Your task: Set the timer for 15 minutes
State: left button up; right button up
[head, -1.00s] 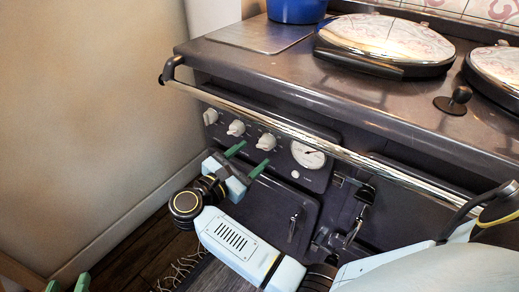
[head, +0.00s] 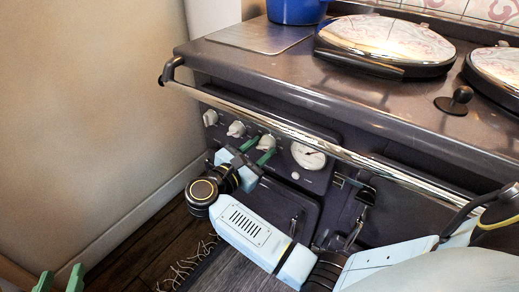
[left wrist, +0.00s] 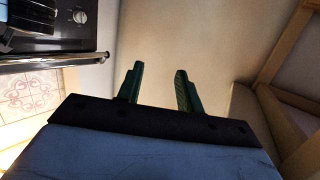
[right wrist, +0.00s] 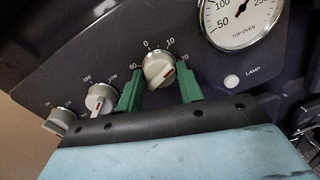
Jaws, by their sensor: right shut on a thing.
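The timer knob (right wrist: 157,67) is a pale round knob on the dark panel, marked 0, 10, 20 and 60 around it. A red mark on it sits at its right side, toward the 20. My right gripper (right wrist: 160,88) is shut on the knob, with one green finger on each side. In the head view the right gripper (head: 257,150) is at the rightmost knob (head: 267,143), partly covering it. My left gripper (head: 61,279) is at the bottom left, open and empty; its fingers (left wrist: 157,82) stand apart in the left wrist view.
Two other knobs (right wrist: 100,98) (right wrist: 60,121) are left of the timer. The oven gauge (right wrist: 243,15) and lamp button (right wrist: 231,81) are to its right. The chrome rail (head: 290,128) runs across above the panel. The wall (head: 90,120) is at left.

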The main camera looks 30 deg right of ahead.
jog(key=m+b, duration=0.1)
jog(key=b, duration=0.2)
pick_arm(q)
notch_tip(320, 180, up, 11)
jog(key=s+d+t+h, duration=0.1)
jog(key=t+h, duration=0.1)
jog(key=t, duration=0.5)
jog(key=shift+s+d+t+h, duration=0.2)
jog(key=shift+d+t+h, duration=0.1)
jog(key=shift+h, duration=0.1)
jog(key=shift+f, duration=0.1)
pick_arm(e)
jog(key=o, duration=1)
jog(key=shift+s+a, duration=0.1)
jog(key=shift+a, duration=0.25)
pick_arm(q)
notch_tip(320, 180, down, 6)
jog(key=w+g+y+p, duration=0.1)
jog(key=g, duration=0.3)
jog(key=shift+w+a+y+p, duration=0.25)
jog(key=shift+w+y+p, duration=0.05)
jog(key=shift+w+p, duration=0.1)
pick_arm(e)
jog(key=v, duration=1.1)
jog(key=shift+s+a, duration=0.1)
jog(key=shift+a, duration=0.05)
